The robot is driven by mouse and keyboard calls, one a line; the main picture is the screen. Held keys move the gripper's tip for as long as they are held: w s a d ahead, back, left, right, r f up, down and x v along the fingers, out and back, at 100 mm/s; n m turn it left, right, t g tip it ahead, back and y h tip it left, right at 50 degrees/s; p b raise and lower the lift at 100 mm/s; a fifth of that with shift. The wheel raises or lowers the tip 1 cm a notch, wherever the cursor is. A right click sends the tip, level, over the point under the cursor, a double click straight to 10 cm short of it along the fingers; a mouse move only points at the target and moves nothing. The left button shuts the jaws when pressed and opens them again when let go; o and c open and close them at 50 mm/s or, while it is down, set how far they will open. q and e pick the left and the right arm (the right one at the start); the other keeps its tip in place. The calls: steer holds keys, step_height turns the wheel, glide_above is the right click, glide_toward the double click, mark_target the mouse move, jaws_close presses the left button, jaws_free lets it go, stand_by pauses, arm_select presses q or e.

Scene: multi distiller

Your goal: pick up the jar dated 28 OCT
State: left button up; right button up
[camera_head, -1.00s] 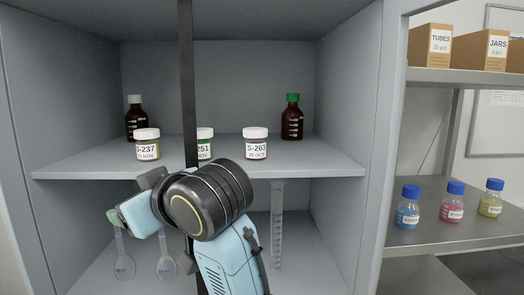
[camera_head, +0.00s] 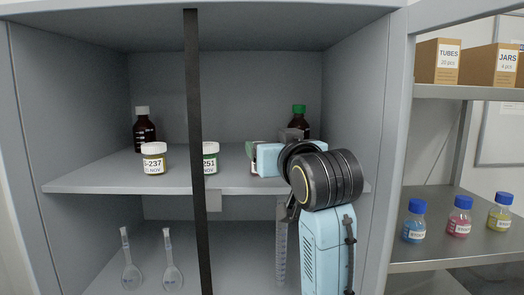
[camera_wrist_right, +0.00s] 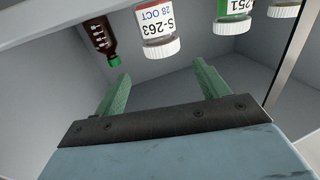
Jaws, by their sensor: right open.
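The jar dated 28 OCT (camera_wrist_right: 158,28), labelled S-263, has a white lid and shows upside down at the top of the right wrist view. In the head view my right gripper and wrist hide most or all of it. My right gripper (camera_wrist_right: 162,84) is open, with its two green fingers apart and nothing between them. The jar lies beyond the fingertips, roughly in line with the gap. In the head view the right gripper (camera_head: 252,150) is at the middle shelf, on the right. My left gripper is not in view.
Jar S-251 (camera_head: 210,158) and jar S-237 (camera_head: 154,159) stand left on the shelf (camera_head: 110,184). Brown bottles stand behind, one left (camera_head: 144,130) and one right (camera_head: 300,120). A dark vertical bar (camera_head: 194,90) crosses in front of the cabinet. Flasks stand below.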

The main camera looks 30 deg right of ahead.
steer(key=shift+x, duration=1.1)
steer(key=x, duration=0.1)
steer(key=p+x, duration=0.1)
steer(key=x, duration=0.1)
steer(key=p+x, duration=0.1)
steer(key=shift+w+a+f, duration=0.15)
steer(key=shift+w+f, duration=0.25)
steer(key=shift+w, duration=0.35)
steer(key=shift+s, duration=0.1)
steer(key=c, duration=1.1)
